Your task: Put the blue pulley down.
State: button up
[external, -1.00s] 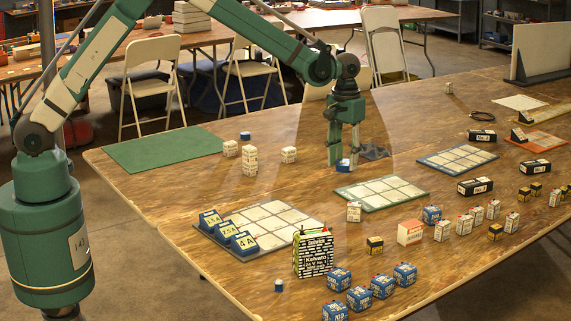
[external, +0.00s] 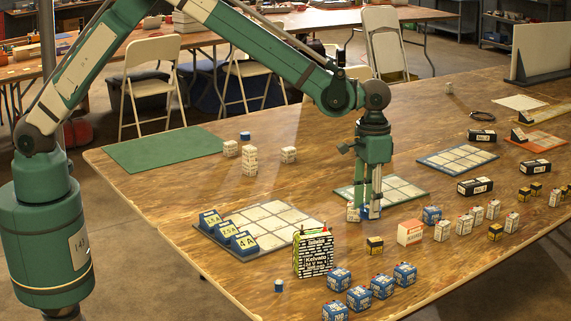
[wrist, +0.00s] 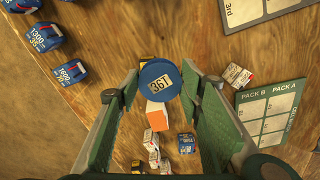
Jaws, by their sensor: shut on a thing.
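The blue pulley (wrist: 158,88), a round disc with a pale "36T" label, sits between the fingertips of my gripper (wrist: 163,80) in the wrist view. In the external view my gripper (external: 371,207) points straight down and is shut on the blue pulley (external: 366,212), which is partly hidden by the fingers. It is low over the table near the front edge of the green-bordered card (external: 398,198), just right of a small white block (external: 353,214). I cannot tell whether the pulley touches the table.
An orange-and-white box (external: 410,232), a yellow-black block (external: 374,245) and a blue battery (external: 431,215) stand close by. A striped box (external: 313,253) and several blue batteries (external: 359,298) are nearer the front. Wood is bare left of the green-bordered card.

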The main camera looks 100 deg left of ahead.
jog(key=d+m, duration=0.2)
jog(key=d, duration=1.2)
jog(key=shift+w+d+m, duration=0.25)
jog(key=shift+d+m, duration=0.05)
jog(key=b, duration=0.1)
send_over(365, 276)
jog(key=shift+f, duration=3.1)
jog(key=shift+f+b, duration=0.45)
jog(key=shift+f, duration=1.4)
jog(key=shift+f, duration=0.15)
jog(key=o, duration=0.9)
jog(key=shift+o, duration=0.2)
